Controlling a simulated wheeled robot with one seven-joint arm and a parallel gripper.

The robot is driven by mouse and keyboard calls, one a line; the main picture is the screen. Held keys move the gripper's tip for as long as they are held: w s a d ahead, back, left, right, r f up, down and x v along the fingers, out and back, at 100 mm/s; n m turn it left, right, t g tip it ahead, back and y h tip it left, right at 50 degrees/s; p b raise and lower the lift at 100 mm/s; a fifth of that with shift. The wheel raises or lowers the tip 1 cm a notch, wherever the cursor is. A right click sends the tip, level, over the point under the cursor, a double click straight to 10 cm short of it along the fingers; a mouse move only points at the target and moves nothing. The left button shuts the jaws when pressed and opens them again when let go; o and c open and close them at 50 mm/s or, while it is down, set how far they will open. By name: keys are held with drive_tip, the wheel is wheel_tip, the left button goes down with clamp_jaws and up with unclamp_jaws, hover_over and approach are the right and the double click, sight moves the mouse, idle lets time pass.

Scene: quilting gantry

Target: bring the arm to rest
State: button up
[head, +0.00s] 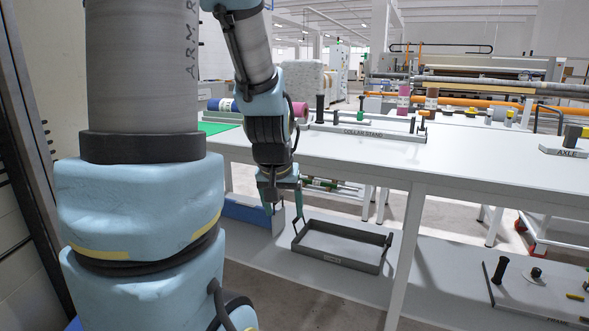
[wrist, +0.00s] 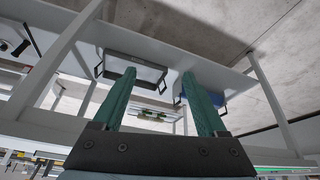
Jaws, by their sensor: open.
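My gripper (head: 286,219) hangs at the end of my arm in front of the white table's near edge, pointing down, in the head view. In the wrist view its two green fingers (wrist: 163,98) are spread apart with nothing between them. The gripper is above the lower shelf, near the left end of a dark open tray (head: 341,262). It looks apart from the tray, though the gap is hard to judge.
The white table (head: 470,165) carries a collar stand (head: 366,133), an axle block (head: 565,150) and a green mat (head: 215,127). A blue bin (head: 246,211) sits on the lower shelf (head: 420,290) left of the tray. A table leg (head: 405,255) stands right of the tray.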

drive_tip(key=s+a+f+g, duration=0.2)
drive_tip(key=s+a, duration=0.3)
drive_tip(key=s, duration=0.2)
wheel_tip(320, 180, down, 11)
drive_tip(key=s+g+b, duration=0.1)
drive_tip(key=s+b, duration=0.1)
drive_tip(key=b, duration=0.8)
wheel_tip(320, 180, up, 27)
drive_tip(key=p, duration=2.7)
drive_tip(key=shift+w+d+f+y, duration=0.15)
drive_tip(key=shift+d+f+y, duration=0.05)
drive_tip(key=shift+d+y, duration=0.2)
